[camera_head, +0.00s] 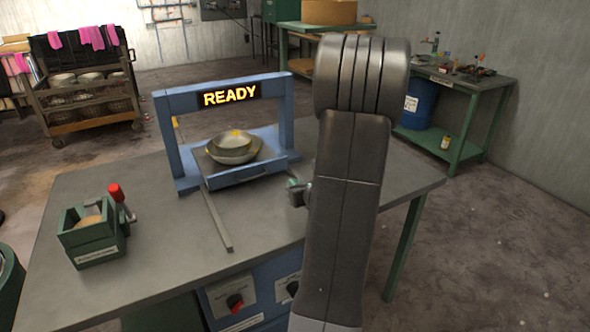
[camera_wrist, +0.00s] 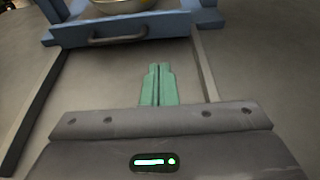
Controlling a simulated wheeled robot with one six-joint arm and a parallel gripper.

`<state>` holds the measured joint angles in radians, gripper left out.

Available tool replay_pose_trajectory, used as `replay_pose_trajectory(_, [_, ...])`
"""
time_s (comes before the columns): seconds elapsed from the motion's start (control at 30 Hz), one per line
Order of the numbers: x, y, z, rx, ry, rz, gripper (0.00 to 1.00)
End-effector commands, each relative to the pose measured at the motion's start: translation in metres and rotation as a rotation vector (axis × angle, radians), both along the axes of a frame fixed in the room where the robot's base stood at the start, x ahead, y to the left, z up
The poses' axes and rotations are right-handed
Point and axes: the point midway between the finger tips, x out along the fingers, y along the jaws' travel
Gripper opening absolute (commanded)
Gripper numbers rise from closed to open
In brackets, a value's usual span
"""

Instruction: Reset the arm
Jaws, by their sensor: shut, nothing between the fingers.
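My arm rises in front of the table in the head view and hides part of its right side. My gripper (camera_wrist: 159,72) shows in the wrist view with its two green fingers together and nothing between them.
The blue frame machine (camera_head: 166,140) has a lit READY sign (camera_head: 230,95) and nested bowls (camera_head: 232,148) on its tray. Two rails (camera_head: 216,220) run forward from it. A green box with a red-knobbed lever (camera_head: 92,235) stands on the table (camera_head: 160,270) at left. The table's front middle is clear.

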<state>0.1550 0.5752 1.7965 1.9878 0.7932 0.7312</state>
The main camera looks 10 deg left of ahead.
Motion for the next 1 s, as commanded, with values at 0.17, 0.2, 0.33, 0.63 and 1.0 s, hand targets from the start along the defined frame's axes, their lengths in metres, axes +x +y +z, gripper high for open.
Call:
replay_pose_trajectory(0.17, [-0.001, -0.001, 0.0, -0.001, 0.001, 0.0, 0.0])
replay_pose_trajectory(0.2, [-0.001, -0.001, 0.0, -0.001, 0.001, 0.0, 0.0])
replay_pose_trajectory(0.33, [-0.001, 0.0, 0.0, -0.001, 0.001, 0.0, 0.0])
replay_pose_trajectory(0.63, [0.025, 0.018, -0.011, 0.0, 0.002, 0.004, 0.0])
replay_pose_trajectory(1.0, [0.077, 0.056, -0.029, 0.0, 0.001, 0.002, 0.0])
